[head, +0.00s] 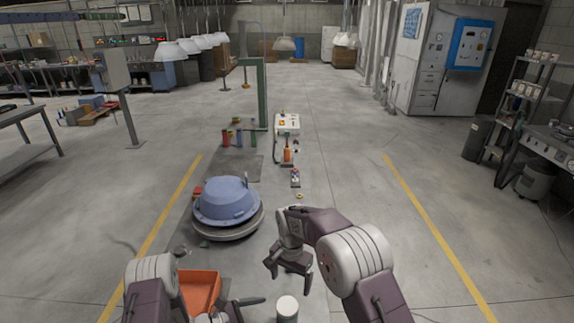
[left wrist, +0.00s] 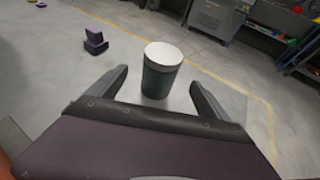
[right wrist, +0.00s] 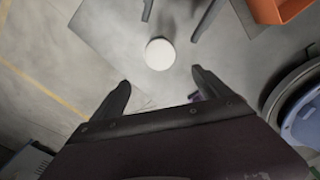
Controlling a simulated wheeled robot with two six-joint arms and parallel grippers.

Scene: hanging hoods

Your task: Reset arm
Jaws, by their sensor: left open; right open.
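My right gripper (head: 289,277) is open and empty, pointing down above the floor in the middle of the head view. My left gripper (head: 238,308) is open at the bottom edge, partly cut off. A dark green canister with a white lid (head: 287,307) stands upright just right of it. In the left wrist view the canister (left wrist: 161,78) shows between the open fingers; I cannot tell whether it is inside their reach. In the right wrist view its round white lid (right wrist: 160,54) lies beyond the open right fingers, with nothing between them.
A blue dome (head: 226,201) on a round grey base stands left of my right gripper. An orange bin (head: 199,291) is beside my left arm. A white control box (head: 287,123) and a green post (head: 262,95) stand ahead. Floor to the right is clear up to the yellow line (head: 430,232).

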